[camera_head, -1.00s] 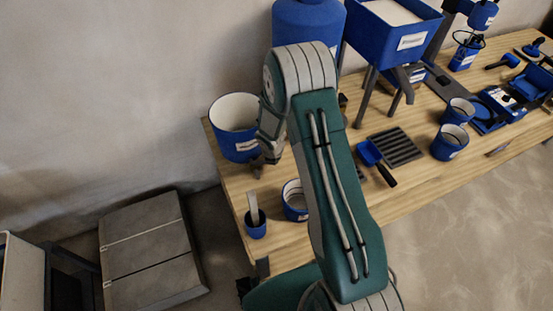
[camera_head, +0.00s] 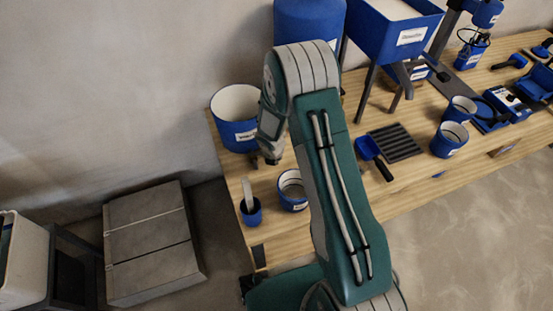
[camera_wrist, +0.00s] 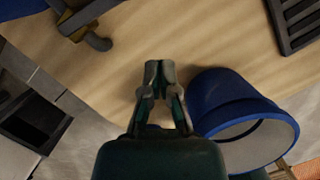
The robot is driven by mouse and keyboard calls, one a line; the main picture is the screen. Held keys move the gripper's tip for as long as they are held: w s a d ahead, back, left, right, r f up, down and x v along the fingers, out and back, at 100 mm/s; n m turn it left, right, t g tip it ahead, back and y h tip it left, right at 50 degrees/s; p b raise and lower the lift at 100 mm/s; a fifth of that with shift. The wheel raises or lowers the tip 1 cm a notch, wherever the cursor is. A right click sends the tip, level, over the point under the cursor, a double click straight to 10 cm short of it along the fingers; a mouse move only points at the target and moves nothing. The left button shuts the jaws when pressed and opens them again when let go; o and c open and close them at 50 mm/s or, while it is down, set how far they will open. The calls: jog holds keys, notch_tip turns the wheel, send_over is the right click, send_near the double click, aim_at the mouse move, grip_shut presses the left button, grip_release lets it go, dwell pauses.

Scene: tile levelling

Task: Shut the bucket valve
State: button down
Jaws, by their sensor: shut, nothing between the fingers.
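The bucket (camera_head: 234,137) is blue with a white inside and a label, and stands at the left back of the wooden bench. In the wrist view its blue side (camera_wrist: 14,6) shows only at the top left corner. A brown-grey valve (camera_wrist: 88,18) with a dark curved end sticks out from it there. I cannot tell the valve's handle position. My gripper (camera_wrist: 158,68) is shut and empty, above bare bench top, apart from the valve and to its lower right. In the head view my gripper (camera_head: 271,160) is small, in front of the bucket.
A blue cup (camera_wrist: 205,98) is close to my gripper's right; it also shows in the head view (camera_head: 294,204). A small blue pot (camera_head: 251,213) holds an upright tool. A dark grate (camera_head: 396,143) and blue scoop (camera_head: 366,148) lie right of my arm. A blue hopper (camera_head: 400,38) stands behind.

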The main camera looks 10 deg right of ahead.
jog(key=d+v, duration=0.1)
jog(key=v, duration=0.8)
jog(key=shift+a+r, duration=0.2)
jog(key=shift+a, duration=0.15)
jog(key=shift+a, duration=0.25)
jog(key=shift+d, duration=0.15)
